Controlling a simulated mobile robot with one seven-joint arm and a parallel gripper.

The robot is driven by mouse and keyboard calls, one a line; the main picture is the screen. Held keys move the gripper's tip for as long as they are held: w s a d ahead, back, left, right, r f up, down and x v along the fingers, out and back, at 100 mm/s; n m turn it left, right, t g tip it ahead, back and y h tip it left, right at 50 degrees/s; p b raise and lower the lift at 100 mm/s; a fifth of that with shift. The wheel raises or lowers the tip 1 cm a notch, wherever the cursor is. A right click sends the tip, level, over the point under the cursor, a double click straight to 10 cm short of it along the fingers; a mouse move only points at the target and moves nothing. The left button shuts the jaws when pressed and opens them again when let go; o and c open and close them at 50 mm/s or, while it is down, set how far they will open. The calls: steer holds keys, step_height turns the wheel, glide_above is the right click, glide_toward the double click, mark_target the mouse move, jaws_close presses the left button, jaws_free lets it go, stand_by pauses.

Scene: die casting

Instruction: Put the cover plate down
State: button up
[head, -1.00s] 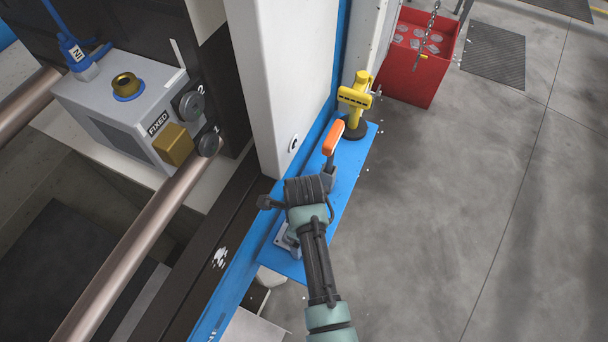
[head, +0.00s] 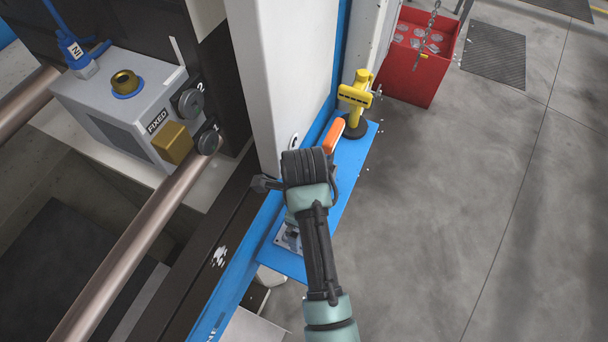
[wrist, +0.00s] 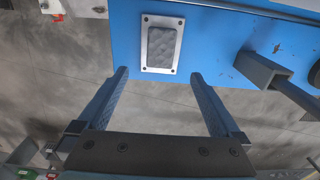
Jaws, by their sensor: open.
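The cover plate (wrist: 162,44), a silver rectangular frame with a grey textured middle and small corner holes, lies flat on the blue shelf (wrist: 215,50) in the wrist view. A grey plate-like piece (head: 288,238), partly hidden by my arm, shows on the same shelf in the head view. My gripper (wrist: 160,76) is open, its two fingers apart and nothing between them. The plate is just beyond the fingertips and apart from them. In the head view my wrist covers the fingers.
An orange-handled tool (head: 335,138) and a yellow device (head: 356,98) stand along the blue shelf (head: 350,180). A grey bracket (wrist: 264,68) is right of the plate in the wrist view. A white machine column (head: 285,80) rises at left. A red bin (head: 412,75) stands behind; open floor lies right.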

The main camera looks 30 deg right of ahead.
steer(key=shift+r, duration=2.4)
